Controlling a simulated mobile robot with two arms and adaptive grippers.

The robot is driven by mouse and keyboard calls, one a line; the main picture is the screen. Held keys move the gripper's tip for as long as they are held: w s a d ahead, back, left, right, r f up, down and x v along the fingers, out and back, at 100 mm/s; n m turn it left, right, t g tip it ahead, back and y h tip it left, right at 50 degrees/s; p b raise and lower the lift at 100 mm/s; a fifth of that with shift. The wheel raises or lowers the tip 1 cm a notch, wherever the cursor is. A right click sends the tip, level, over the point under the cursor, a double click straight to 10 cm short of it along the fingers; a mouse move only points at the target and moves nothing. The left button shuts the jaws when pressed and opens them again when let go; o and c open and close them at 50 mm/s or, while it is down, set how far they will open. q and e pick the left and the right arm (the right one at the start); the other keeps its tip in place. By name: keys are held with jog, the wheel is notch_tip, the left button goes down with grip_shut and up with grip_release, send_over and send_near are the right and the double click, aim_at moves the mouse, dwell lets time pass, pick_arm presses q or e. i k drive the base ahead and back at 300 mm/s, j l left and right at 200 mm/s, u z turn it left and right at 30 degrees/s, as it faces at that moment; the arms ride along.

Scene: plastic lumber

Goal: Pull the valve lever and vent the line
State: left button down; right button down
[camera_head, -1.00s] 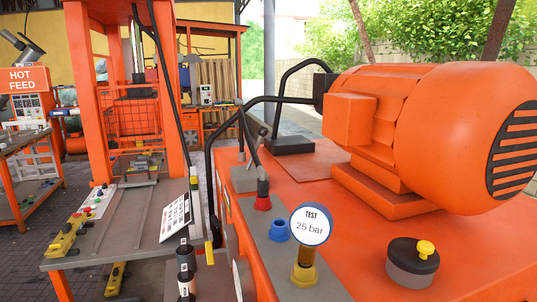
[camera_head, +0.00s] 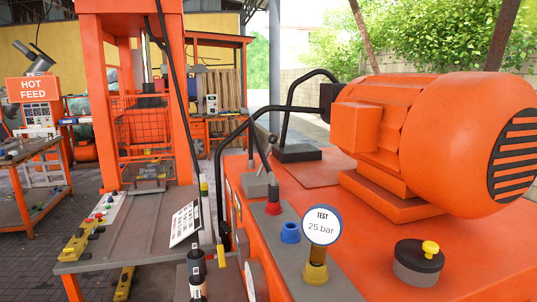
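A yellow handle (camera_head: 221,256) hangs at the left side of the unit, next to a black hose. I cannot tell which of these is the valve lever. A round gauge sign (camera_head: 322,225) reads "TEST 25 bar" and stands on a yellow base (camera_head: 315,272). Neither of my grippers is in view.
A large orange motor (camera_head: 430,145) fills the right of the power unit's top. A black cap with a yellow knob (camera_head: 430,247) is at front right. A press table (camera_head: 130,240) stands left. Black cylinders (camera_head: 196,268) stand at the bottom. Black hoses cross the middle.

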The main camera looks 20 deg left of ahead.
aim_at(273, 139)
jog(key=k, duration=0.5)
jog(key=j+z, duration=0.1)
jog(key=z, duration=1.45)
jog(key=k+j, duration=0.1)
jog(key=j, duration=0.45)
jog(key=k+j, duration=0.1)
jog(key=j, duration=0.45)
jog(key=k+j, duration=0.1)
jog(key=j, duration=0.45)
jog(key=k+j, duration=0.1)
jog(key=j, duration=0.45)
jog(key=k+j, duration=0.1)
jog(key=j, duration=0.45)
jog(key=k+j, duration=0.1)
jog(key=j, duration=0.45)
jog(key=k+j, duration=0.1)
jog(key=j, duration=0.45)
jog(key=k+j, duration=0.15)
jog(key=j, duration=0.35)
